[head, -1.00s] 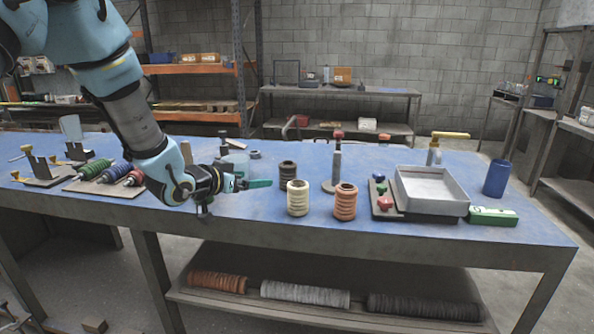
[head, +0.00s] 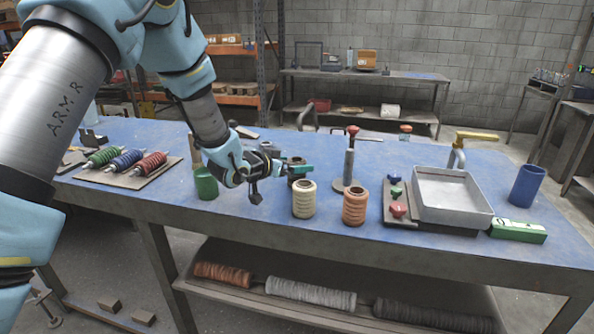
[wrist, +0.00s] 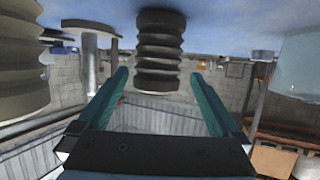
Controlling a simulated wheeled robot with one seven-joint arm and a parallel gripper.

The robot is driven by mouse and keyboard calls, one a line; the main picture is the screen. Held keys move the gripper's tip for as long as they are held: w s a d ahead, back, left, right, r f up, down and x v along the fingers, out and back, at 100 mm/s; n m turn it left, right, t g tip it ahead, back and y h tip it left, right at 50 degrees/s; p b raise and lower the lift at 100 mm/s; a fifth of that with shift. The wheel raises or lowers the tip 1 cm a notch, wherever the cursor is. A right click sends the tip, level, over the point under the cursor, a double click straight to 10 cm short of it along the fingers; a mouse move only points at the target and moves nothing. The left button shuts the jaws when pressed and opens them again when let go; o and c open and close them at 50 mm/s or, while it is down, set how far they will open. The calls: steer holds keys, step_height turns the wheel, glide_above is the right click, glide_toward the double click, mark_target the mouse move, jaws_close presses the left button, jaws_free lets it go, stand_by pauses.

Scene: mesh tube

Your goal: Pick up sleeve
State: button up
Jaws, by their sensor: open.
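Ribbed sleeves stand upright on the blue bench. The dark sleeve (wrist: 160,45) is centred ahead of my gripper (wrist: 159,74) in the wrist view, which shows the bench upside down. The green fingers are open, with a gap on each side of this sleeve; I cannot tell how far it lies between them. In the head view my gripper (head: 303,170) partly hides the dark sleeve (head: 296,161). A cream sleeve (head: 304,202) stands in front of it, also large at the wrist view's left (wrist: 18,65). An orange sleeve (head: 355,208) stands to the right.
A red-topped post (head: 349,160) stands behind the orange sleeve. A grey tray (head: 450,212), a green block (head: 517,231) and a blue cup (head: 527,187) are to the right. A green cup (head: 206,184) is left of my gripper. Colored spools (head: 128,159) lie farther left.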

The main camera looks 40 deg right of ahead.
steer(key=p+x, duration=0.2)
steer(key=x, duration=0.1)
steer(key=shift+s+d+r, duration=0.15)
steer(key=shift+d+r, duration=0.1)
steer(key=shift+d, duration=0.1)
steer(key=shift+d+f, duration=0.25)
steer(key=shift+d, duration=0.1)
steer(key=c, duration=1.6)
